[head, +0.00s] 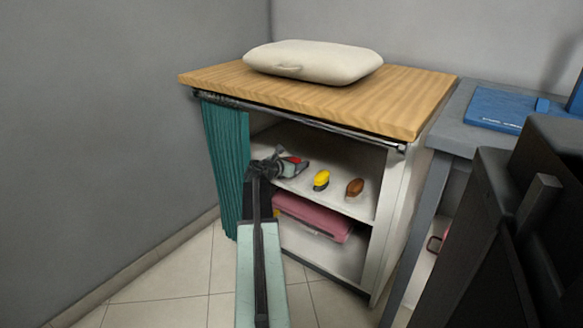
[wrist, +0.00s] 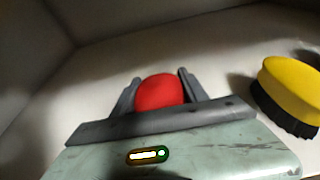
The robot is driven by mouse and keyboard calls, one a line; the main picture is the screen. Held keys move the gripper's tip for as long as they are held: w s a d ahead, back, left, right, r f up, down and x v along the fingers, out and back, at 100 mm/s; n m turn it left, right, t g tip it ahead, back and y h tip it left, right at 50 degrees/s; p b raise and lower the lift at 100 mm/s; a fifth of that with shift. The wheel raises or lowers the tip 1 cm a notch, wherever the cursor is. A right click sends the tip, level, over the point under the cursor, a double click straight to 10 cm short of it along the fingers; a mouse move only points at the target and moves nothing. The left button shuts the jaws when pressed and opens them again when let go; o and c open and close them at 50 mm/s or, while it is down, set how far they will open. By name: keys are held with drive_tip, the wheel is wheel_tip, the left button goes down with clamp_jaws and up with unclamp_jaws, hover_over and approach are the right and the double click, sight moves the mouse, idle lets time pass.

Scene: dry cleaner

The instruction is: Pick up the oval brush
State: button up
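A rounded red object (wrist: 160,92) lies between the two fingers of my gripper (wrist: 160,82) in the wrist view. Its lower part is hidden behind the gripper body. Only its red top shows in the head view (head: 293,159), beside my gripper (head: 284,167) on the upper shelf. The fingers stand on either side of it, very close; I cannot tell whether they press on it. A yellow brush with dark bristles (head: 321,180) stands to the right, also in the wrist view (wrist: 291,88). A brown oval-looking brush (head: 355,187) is further right. I cannot tell which is the oval brush.
The white shelf (head: 337,201) is under a wooden top (head: 400,98) bearing a cream cushion (head: 313,62). A green curtain (head: 226,165) hangs at the left opening. A pink item (head: 313,217) lies on the lower shelf. A grey table (head: 455,131) stands right.

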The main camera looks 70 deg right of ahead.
sight(296, 158)
drive_tip(key=c, duration=0.8)
drive_tip(key=shift+o, duration=0.2)
wheel_tip(296, 158, up, 4)
drive_tip(key=p, duration=0.3)
drive_tip(key=shift+f+p, duration=0.2)
drive_tip(key=shift+p, duration=0.1)
drive_tip(key=shift+a+r, duration=0.15)
drive_tip(key=shift+a, duration=0.2)
drive_tip(key=w+a, duration=0.2)
drive_tip(key=a, duration=0.6)
drive_tip(key=w+a, duration=0.2)
drive_tip(key=a, duration=0.6)
drive_tip(key=shift+w+a+f, duration=0.2)
drive_tip(key=shift+w+a, duration=0.15)
drive_tip(key=shift+a, duration=0.05)
